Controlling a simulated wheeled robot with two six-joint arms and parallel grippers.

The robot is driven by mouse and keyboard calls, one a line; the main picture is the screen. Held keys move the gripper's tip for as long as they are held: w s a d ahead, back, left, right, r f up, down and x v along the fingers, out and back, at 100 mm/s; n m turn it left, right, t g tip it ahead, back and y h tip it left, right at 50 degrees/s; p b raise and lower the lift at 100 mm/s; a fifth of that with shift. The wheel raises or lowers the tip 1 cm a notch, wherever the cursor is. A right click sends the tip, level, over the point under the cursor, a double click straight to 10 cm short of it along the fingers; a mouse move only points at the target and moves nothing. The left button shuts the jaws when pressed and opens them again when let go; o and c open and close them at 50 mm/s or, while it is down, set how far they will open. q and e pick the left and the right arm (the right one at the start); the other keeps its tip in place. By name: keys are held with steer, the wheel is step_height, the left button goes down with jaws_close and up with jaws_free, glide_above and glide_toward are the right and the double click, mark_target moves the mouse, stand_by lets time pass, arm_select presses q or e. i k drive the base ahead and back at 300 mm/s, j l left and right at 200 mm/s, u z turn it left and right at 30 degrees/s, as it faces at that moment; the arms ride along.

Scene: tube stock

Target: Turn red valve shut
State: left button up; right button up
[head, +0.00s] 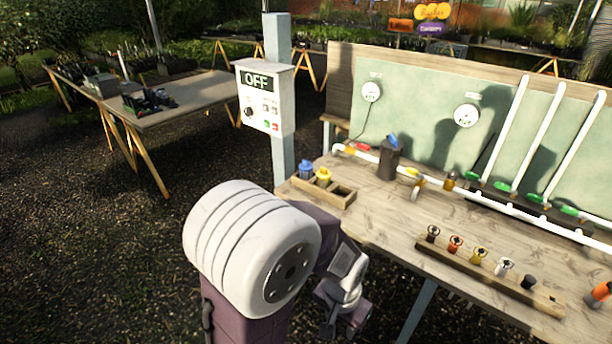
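The red valve (362,147) is a small red handle on the white pipe, near its left end at the back of the workbench. The handle seems to lie roughly along the pipe, but it is too small to tell its exact setting. My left gripper (340,322) hangs low in front of the bench's front edge, well apart from the valve and pointing down. Its fingers are small and dark, so I cannot tell whether they are open or shut. My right gripper is not in view.
A dark canister with a blue top (389,157) stands near the pipe. A yellow valve (411,172) and several green valves (472,175) are further right. A wooden tray (342,196), a rack (480,272) of fittings and a post with an OFF box (265,97) are nearby.

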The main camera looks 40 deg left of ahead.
mark_target(362, 147)
steer(key=i+j+u, duration=0.1)
steer(key=i+u, duration=0.15)
steer(key=u, duration=0.25)
steer(key=i+u, duration=0.3)
steer(key=u, duration=0.2)
